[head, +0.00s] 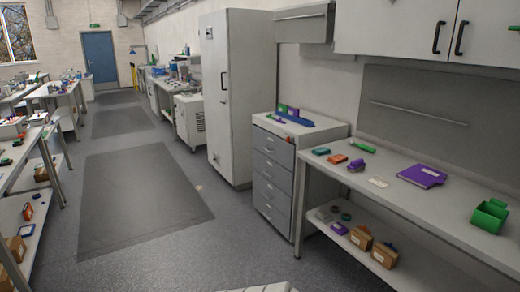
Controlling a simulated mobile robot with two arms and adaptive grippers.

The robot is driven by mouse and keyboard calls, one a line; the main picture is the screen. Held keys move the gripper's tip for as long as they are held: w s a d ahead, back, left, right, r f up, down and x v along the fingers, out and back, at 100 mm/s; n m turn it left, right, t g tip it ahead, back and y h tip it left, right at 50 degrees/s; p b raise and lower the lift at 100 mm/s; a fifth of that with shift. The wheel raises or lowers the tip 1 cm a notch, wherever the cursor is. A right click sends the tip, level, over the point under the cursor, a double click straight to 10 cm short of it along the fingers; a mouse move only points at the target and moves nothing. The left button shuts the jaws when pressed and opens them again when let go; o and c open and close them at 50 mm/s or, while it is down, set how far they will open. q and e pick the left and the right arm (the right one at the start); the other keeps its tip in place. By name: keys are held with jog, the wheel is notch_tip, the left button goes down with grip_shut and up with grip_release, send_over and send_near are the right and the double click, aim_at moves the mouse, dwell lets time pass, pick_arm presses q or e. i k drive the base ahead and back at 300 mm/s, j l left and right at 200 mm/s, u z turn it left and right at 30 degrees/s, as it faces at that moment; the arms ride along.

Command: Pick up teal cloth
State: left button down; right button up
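I see no thing that is plainly a teal cloth. A small flat teal item (321,151) lies near the left end of the right-hand workbench (400,205). It is too small to tell whether it is cloth. An orange flat item (337,159) lies just beside it, apart from it. Neither of my grippers shows in the head view.
A purple item (357,166), a green tool (363,147), a purple notebook (422,176) and a green bin (489,215) are on the same bench. Boxes (384,255) stand on its lower shelf. A drawer cabinet (273,175) adjoins it. The floor with dark mats (140,195) is clear.

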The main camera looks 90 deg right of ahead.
aim_at(320, 152)
jog(key=z, duration=3.25)
jog(key=i+z, duration=0.15)
jog(key=z, duration=0.25)
jog(key=i+j+z, duration=0.1)
jog(key=z, duration=0.25)
jog(key=i+j+z, duration=0.25)
jog(key=j, duration=0.35)
jog(key=i+j+z, duration=0.1)
jog(key=i+j, duration=0.2)
jog(key=i+j+z, duration=0.1)
jog(key=j, duration=0.2)
jog(key=i+j+z, duration=0.1)
jog(key=j, duration=0.25)
jog(key=i+j+z, duration=0.15)
jog(key=i+j, duration=0.1)
jog(key=j, duration=0.1)
